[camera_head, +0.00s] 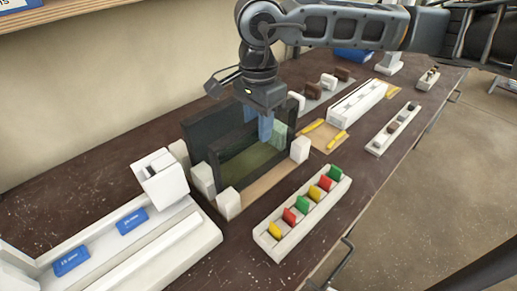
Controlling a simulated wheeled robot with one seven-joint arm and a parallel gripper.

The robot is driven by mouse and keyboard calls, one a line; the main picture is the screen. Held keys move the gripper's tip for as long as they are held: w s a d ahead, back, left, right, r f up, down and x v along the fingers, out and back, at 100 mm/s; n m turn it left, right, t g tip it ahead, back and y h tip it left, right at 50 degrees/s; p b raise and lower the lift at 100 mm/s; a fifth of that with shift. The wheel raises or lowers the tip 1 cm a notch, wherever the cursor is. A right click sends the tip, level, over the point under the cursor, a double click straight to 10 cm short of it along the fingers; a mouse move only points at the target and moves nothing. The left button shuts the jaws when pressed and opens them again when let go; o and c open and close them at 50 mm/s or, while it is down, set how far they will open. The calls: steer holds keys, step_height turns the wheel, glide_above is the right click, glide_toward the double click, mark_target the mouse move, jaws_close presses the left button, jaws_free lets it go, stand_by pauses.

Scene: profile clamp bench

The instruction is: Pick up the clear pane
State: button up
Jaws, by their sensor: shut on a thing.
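The clear pane (246,163) is a greenish see-through sheet standing upright in a dark frame (196,130) on a wooden base, with white clamp blocks around it. My gripper (266,130) is above the pane's right part, with its blue fingers pointing down at the pane's top edge. It is shut on the pane. The pane still stands within the fixture, and I cannot tell whether it is lifted off the base. The exact contact between fingers and pane is small and partly hidden.
A white tray (268,241) with colored clips stands in front right. A white machine (160,178) with blue labels is at left. White rails (357,102), yellow pieces (337,140) and small blocks stand behind right. Bare dark bench (60,205) shows at far left.

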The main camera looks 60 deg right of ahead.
jaws_close()
steer(key=shift+r, duration=0.15)
